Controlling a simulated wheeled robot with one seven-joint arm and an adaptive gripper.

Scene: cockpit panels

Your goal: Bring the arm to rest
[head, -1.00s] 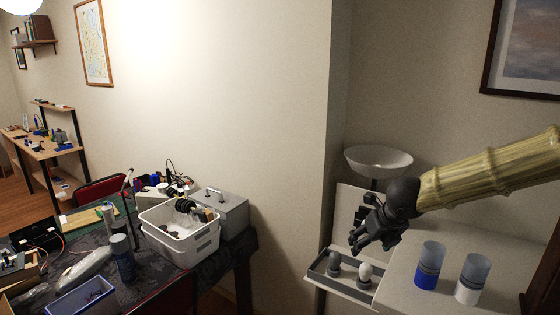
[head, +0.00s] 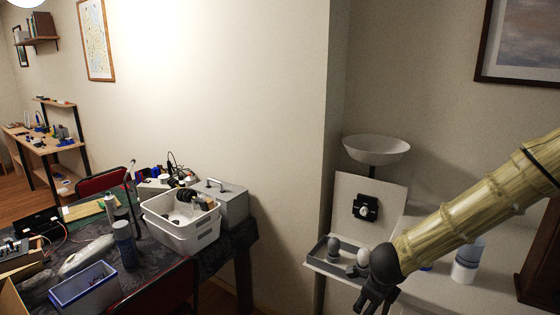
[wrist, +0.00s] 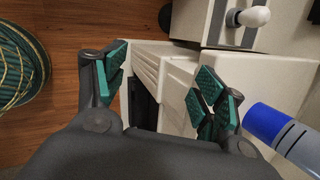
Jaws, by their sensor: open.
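My gripper (head: 374,300) hangs low at the front edge of the white counter in the head view, at the end of my arm. In the wrist view my gripper (wrist: 160,88) has its two green-padded fingers wide apart with nothing between them. Below the gap are the counter's front edge (wrist: 175,75) and the wood floor. My arm covers part of the counter and most of the blue-based cup in the head view.
A black socket (head: 366,206) is on the upright panel.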

